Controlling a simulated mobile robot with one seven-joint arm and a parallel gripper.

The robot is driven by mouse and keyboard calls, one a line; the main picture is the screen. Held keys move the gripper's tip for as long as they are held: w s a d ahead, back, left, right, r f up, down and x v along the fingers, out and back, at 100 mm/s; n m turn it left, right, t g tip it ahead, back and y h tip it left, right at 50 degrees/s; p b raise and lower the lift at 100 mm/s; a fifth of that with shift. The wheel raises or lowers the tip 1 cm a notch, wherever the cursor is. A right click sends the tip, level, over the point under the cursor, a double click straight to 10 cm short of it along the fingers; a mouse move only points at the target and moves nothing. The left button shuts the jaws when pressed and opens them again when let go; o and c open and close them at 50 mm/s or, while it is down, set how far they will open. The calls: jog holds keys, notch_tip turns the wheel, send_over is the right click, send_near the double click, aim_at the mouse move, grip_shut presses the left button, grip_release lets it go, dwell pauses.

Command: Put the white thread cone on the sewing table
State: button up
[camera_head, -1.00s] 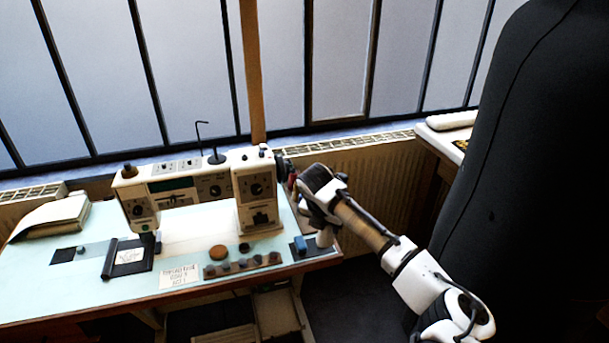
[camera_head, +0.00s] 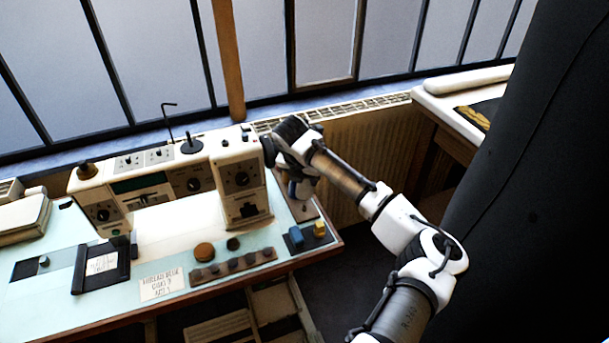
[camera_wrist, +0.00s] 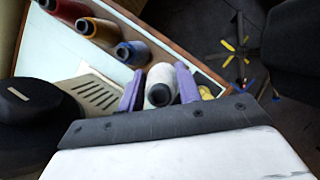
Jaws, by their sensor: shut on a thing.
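The white thread cone (camera_wrist: 160,84) shows in the wrist view between the two purple fingers of my gripper (camera_wrist: 160,78), which is shut on it. Behind it are the sewing table's right edge and a dark strip; I cannot tell whether the cone touches the table. In the head view my gripper (camera_head: 300,187) is beside the right end of the sewing machine, over the right part of the sewing table (camera_head: 60,318). The cone cannot be made out there.
The sewing machine (camera_head: 245,180) stands left of my gripper. Red (camera_wrist: 66,10), orange (camera_wrist: 98,30) and blue (camera_wrist: 132,54) thread cones stand in a row in the wrist view. Small blue (camera_head: 296,238) and yellow (camera_head: 319,229) things are at the table's right edge. A black dress form (camera_head: 540,200) stands to the right.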

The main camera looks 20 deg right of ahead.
aim_at(305, 193)
jog(key=shift+f+b, duration=2.15)
jog(key=shift+f, duration=0.95)
jog(key=shift+w, duration=0.1)
jog(key=o, duration=1.1)
jog(key=shift+d+f, duration=0.1)
jog(key=b+v, duration=0.2)
jog(key=v, duration=1.2)
jog(key=shift+f, duration=0.15)
